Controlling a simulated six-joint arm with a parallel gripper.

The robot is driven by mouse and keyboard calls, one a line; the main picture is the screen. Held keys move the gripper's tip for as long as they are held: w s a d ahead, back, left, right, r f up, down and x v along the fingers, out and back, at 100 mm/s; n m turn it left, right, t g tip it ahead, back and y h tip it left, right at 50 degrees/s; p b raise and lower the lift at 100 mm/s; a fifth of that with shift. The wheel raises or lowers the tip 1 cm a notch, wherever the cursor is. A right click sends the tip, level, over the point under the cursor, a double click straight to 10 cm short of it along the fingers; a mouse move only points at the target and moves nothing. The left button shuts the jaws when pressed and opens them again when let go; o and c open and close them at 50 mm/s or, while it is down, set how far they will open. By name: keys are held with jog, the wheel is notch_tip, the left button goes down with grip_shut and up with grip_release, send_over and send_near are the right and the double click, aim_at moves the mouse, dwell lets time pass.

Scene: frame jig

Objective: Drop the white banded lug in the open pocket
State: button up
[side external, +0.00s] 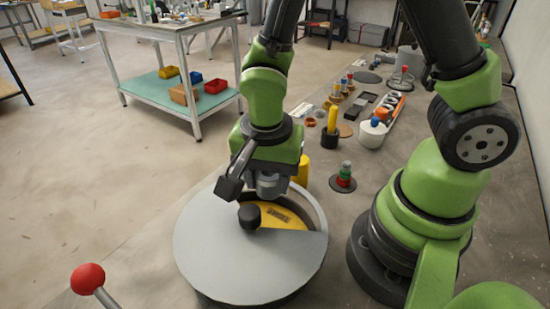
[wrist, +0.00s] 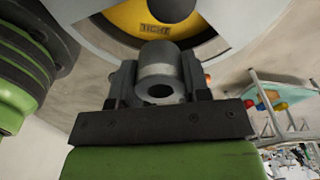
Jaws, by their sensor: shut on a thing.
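My gripper (side external: 268,192) points down over the round grey drum (side external: 225,265) and is shut on a grey hollow cylinder, which I take for the lug (wrist: 160,72). The drum's lid has an open pocket (side external: 280,240) with a yellow floor and dark lettering; the yellow also shows in the wrist view (wrist: 155,15). The lug appears above the opening's back edge, apart from the floor. A black knob (side external: 249,217) stands beside the opening.
A yellow cylinder (side external: 302,168) stands behind the drum. A red-and-green stack (side external: 344,178) stands to its right. Several posts and a parts tray (side external: 388,115) lie farther back. A red ball-topped lever (side external: 88,278) is at front left.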

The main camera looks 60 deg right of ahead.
jog(key=shift+f, duration=2.5)
jog(key=shift+a, duration=0.1)
jog(key=shift+f, duration=0.1)
jog(key=shift+f+g, duration=0.3)
jog(key=shift+f, duration=0.8)
jog(key=o, duration=1.1)
jog(key=shift+w, duration=0.1)
jog(key=shift+a+r, duration=0.1)
jog(key=shift+c, duration=0.2)
